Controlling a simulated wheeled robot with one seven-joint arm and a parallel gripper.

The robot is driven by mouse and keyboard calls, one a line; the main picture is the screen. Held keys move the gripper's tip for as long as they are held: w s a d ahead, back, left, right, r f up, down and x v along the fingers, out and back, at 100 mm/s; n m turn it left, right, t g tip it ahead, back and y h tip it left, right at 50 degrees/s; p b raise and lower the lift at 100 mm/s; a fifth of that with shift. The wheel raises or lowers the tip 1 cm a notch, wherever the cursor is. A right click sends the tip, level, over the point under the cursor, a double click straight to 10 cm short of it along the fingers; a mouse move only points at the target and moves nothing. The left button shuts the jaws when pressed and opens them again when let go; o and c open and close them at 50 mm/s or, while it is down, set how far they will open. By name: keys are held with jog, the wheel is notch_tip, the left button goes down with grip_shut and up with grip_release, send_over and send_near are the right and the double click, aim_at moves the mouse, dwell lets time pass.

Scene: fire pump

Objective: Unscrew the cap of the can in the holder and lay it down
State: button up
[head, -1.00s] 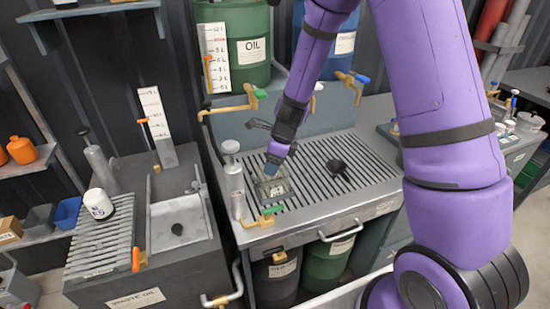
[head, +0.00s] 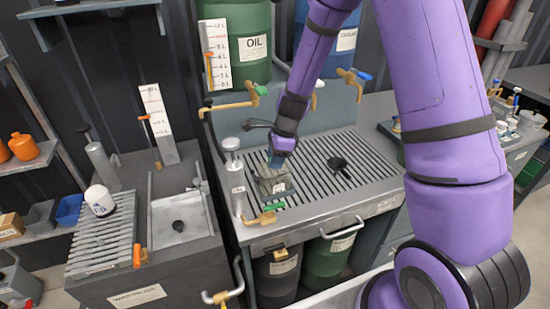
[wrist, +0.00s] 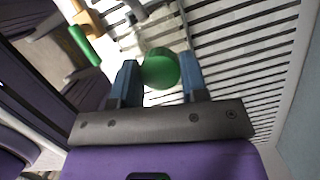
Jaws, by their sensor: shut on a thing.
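My gripper (head: 277,160) points down over the grated bench, at the small can in its holder (head: 276,187). In the wrist view, my gripper (wrist: 159,66) has its two blue fingers on either side of a round green cap (wrist: 161,74), shut on it. In the head view the fingers hide the cap. The can body is pale and partly covered by the gripper, and I cannot tell whether the cap is still on its thread.
The grated bench top (head: 345,190) has clear room to the right, apart from a black funnel-like thing (head: 338,164). A grey cylinder with a round top (head: 236,185) stands close left. A green-handled brass tap (head: 266,216) is at the front, and another tap (head: 236,104) juts out behind.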

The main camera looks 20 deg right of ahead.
jog(key=n+g, duration=0.1)
jog(key=n, duration=0.3)
jog(key=shift+n, duration=0.3)
jog(key=n+g, duration=0.1)
jog(key=n, duration=0.3)
jog(key=shift+w+h, duration=0.1)
jog(key=shift+h, duration=0.3)
jog(key=shift+n, duration=0.3)
jog(key=n+g, duration=0.1)
jog(key=n, duration=0.2)
jog(key=shift+n, duration=0.3)
jog(key=shift+n+h, duration=0.4)
jog(key=shift+n, duration=0.1)
